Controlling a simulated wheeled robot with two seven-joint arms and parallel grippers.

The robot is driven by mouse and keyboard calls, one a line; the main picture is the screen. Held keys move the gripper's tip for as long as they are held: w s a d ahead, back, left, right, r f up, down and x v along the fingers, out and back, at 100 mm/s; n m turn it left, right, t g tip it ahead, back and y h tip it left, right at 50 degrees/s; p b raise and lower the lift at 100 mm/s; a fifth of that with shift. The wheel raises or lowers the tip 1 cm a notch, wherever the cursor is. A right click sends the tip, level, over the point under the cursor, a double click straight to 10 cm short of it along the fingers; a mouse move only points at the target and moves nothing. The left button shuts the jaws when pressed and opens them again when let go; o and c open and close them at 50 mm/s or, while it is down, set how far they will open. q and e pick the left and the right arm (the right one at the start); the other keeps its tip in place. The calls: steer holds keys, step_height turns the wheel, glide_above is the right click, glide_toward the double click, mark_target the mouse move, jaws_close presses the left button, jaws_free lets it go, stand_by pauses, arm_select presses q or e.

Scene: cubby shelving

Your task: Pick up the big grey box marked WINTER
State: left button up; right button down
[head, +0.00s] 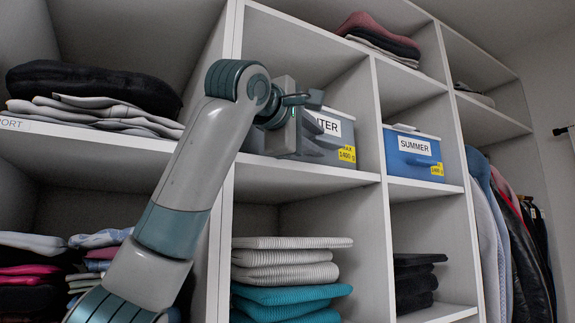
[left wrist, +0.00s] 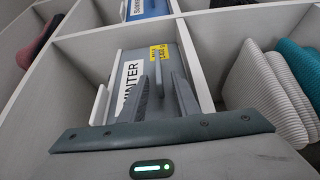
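The big grey box (head: 335,126) sits in the upper middle cubby, its front facing out. Its white label shows only part of WINTER, with a yellow sticker below; my gripper hides its left part. The box also shows in the left wrist view (left wrist: 131,82), with its label and sticker. My left gripper (head: 318,124) is in front of the box face. Its two fingers (left wrist: 162,88) stand apart with nothing clearly held between them. I cannot tell whether they touch the box. My right gripper is not in view.
A blue box marked SUMMER (head: 413,152) stands in the cubby to the right, past a white divider (head: 367,100). Folded grey and teal clothes (head: 285,275) lie in the cubby below. Dark folded clothes (head: 95,85) lie at the left. Garments hang at the far right.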

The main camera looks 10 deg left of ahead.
arm_select(q)
jaws_close()
steer(key=shift+w+f, duration=0.1)
stand_by(1.2)
